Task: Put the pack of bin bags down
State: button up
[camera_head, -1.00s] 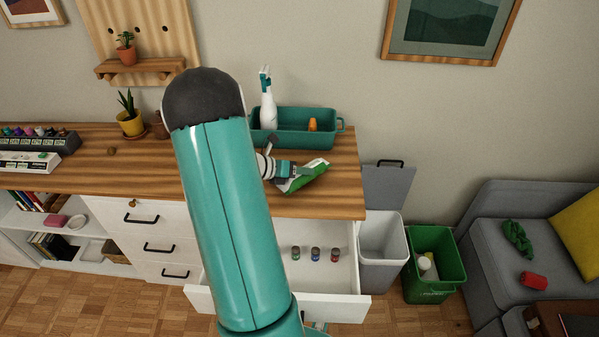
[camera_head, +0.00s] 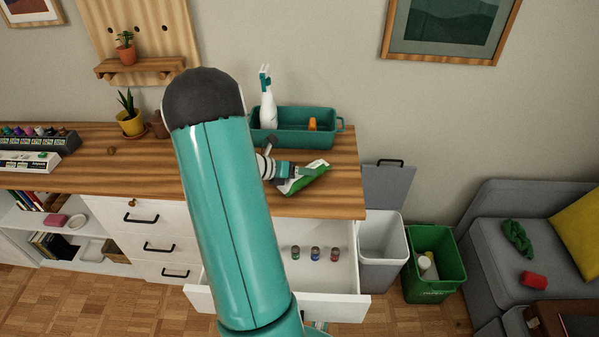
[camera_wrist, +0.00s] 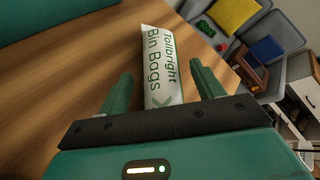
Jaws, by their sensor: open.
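The pack of bin bags (camera_wrist: 160,68), white with green lettering, lies on the wooden desk top (camera_head: 330,206). In the head view the pack (camera_head: 308,179) shows its green side near the desk's right end, partly hidden by my gripper (camera_head: 296,174). In the wrist view my gripper (camera_wrist: 160,88) is open, with one finger on each side of the pack's near end. Gaps show between the fingers and the pack. My arm hides part of the desk.
A teal caddy (camera_head: 290,128) with a spray bottle (camera_head: 268,105) stands behind the pack. Below the desk, an open drawer (camera_head: 335,280) holds several small items. A grey bin (camera_head: 382,245) and a green bin (camera_head: 450,262) stand right of the desk. Bare desk lies in front of the pack.

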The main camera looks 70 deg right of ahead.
jog(key=v, duration=1.1)
jog(key=shift+w+a+r, duration=0.2)
jog(key=shift+w+a, duration=0.05)
jog(key=shift+a, duration=0.05)
jog(key=shift+a, duration=0.1)
jog(key=w+a+r+m+t+y, duration=0.1)
jog(key=w+a+r+m+t, duration=0.2)
jog(key=a, duration=0.5)
jog(key=w+a+r+m+t+y, duration=0.1)
jog(key=w+a+r+m+t, duration=0.2)
jog(key=a, duration=0.5)
jog(key=w+a+r+m+t+y, duration=0.1)
jog(key=w+a+r+m+t, duration=0.2)
jog(key=a, duration=0.4)
jog(key=s+a+r+m+t+y, duration=0.1)
jog(key=a+r+m+t+y, duration=0.1)
jog(key=a, duration=1)
jog(key=s+a+r+m+t+y, duration=0.1)
jog(key=a+r+m+t+y, duration=0.2)
jog(key=a, duration=0.9)
notch_tip(320, 180, up, 2)
jog(key=shift+r+m+t, duration=0.25)
jog(key=shift+m+t, duration=0.15)
jog(key=shift+m, duration=0.5)
jog(key=c, duration=0.7)
